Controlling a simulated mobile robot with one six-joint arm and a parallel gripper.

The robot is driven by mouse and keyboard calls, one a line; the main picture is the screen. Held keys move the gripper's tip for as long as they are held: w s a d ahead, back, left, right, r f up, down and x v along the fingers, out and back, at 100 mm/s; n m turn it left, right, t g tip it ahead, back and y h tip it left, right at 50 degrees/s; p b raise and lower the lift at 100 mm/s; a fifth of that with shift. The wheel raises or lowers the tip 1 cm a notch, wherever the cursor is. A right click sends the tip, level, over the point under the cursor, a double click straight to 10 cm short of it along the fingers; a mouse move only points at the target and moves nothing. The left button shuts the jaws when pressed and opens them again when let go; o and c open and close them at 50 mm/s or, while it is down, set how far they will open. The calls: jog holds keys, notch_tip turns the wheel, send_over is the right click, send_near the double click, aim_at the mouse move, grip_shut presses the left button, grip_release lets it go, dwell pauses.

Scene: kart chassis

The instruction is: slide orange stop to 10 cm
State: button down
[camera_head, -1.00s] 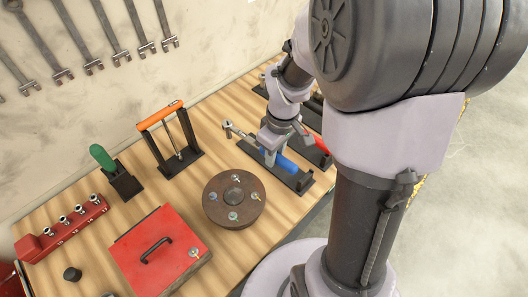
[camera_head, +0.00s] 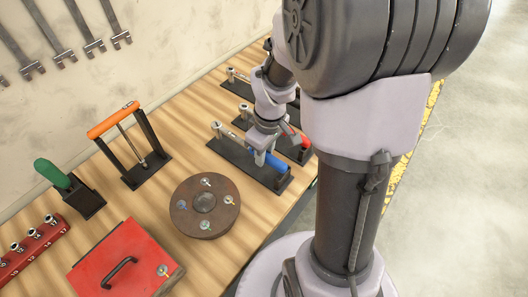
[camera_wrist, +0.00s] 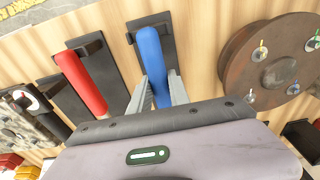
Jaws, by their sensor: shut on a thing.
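I cannot make out an orange stop in either view. The only clear orange thing is the orange grip bar (camera_head: 113,119) across a black frame on the bench. My gripper (camera_wrist: 160,88) is shut on the blue handle (camera_wrist: 151,57) of a wrench. In the head view, the blue handle (camera_head: 276,162) lies along its black rack (camera_head: 236,155), and the wrench's silver head is at the rack's far left end. My wrist hides part of the wrench's middle.
A red-handled wrench (camera_wrist: 82,80) lies on a rack beside the blue one. A round brown disc (camera_head: 184,217), a red box (camera_head: 100,268), a green-handled tool (camera_head: 52,173) and a red socket rail (camera_head: 30,245) stand on the wooden bench. Wrenches hang on the wall.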

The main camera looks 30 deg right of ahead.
jog(key=shift+f+b, duration=0.75)
jog(key=shift+f, duration=0.05)
jog(key=c, duration=1.1)
grip_release()
jog(key=shift+c, duration=0.2)
notch_tip(320, 180, up, 17)
jog(key=s+p, duration=0.1)
jog(key=p, duration=0.6)
jog(key=shift+s+d+r, duration=0.15)
jog(key=shift+s+d, duration=0.1)
jog(key=shift+d, duration=0.05)
jog(key=shift+r, duration=0.1)
notch_tip(320, 180, up, 10)
jog(key=p, duration=0.9)
jog(key=shift+p, duration=0.3)
